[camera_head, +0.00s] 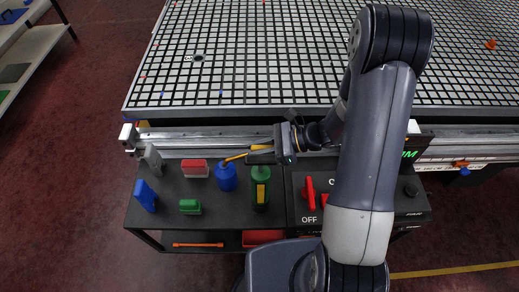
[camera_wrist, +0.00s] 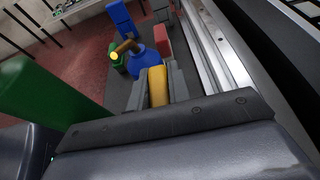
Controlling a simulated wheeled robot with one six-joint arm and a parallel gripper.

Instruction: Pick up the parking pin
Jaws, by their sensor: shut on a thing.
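My gripper (camera_head: 250,154) reaches left from the wrist, low over the dark shelf at the table's front. It is shut on a yellow piece, whose yellow part (camera_wrist: 158,86) shows between my fingers in the wrist view. I cannot tell for sure whether this is the parking pin. A blue, rounded holder (camera_head: 226,178) stands just left of and below my fingertips. A yellow-tipped rod (camera_wrist: 121,50) shows at the blue holder in the wrist view. A green holder (camera_head: 261,175) with a yellow front stands under my gripper. My fingers hide part of the held piece.
A red block (camera_head: 195,168), a small green block (camera_head: 190,206) and a blue piece (camera_head: 145,194) stand on the shelf (camera_head: 165,215). A red switch (camera_head: 309,193) is right. The metal rail and grid table (camera_head: 250,70) lie behind, largely clear.

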